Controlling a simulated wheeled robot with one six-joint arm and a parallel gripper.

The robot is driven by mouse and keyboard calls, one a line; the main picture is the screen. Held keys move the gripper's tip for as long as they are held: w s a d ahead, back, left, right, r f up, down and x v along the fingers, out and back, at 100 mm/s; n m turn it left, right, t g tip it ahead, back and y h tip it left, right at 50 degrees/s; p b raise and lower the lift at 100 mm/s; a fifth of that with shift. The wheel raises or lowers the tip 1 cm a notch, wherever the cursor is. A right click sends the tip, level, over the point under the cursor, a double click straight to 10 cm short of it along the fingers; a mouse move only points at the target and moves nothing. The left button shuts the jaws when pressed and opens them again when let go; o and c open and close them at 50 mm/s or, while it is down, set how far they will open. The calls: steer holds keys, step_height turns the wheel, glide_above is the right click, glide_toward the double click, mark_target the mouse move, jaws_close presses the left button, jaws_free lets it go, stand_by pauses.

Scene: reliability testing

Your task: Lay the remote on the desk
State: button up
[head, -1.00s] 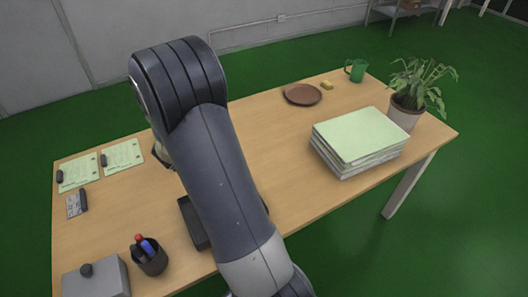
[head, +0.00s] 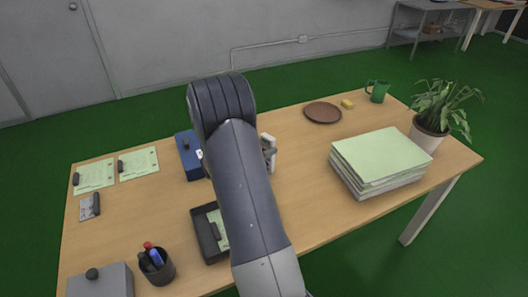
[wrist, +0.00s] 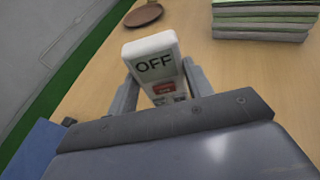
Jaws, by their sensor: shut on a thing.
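The remote (wrist: 152,58) is a white block marked OFF with a red patch below. My gripper (wrist: 165,95) is shut on it, one grey finger on each side, in the wrist view. In the head view my gripper (head: 269,156) is mostly hidden behind my arm, and a white end of the remote (head: 265,138) shows just right of the arm. The wooden desk (head: 300,200) lies below. I cannot tell whether the remote touches the desk.
A blue box (head: 187,160) and a black tray (head: 207,240) stand left of my arm. A stack of papers (head: 378,160), a potted plant (head: 430,120), a brown plate (head: 322,112) and a green mug (head: 377,91) are to the right. Bare desk lies between arm and papers.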

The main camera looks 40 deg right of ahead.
steer(key=shift+f, duration=0.8)
steer(key=shift+f, duration=0.1)
steer(key=shift+f, duration=0.15)
steer(key=o, duration=1.1)
steer(key=shift+r, duration=0.2)
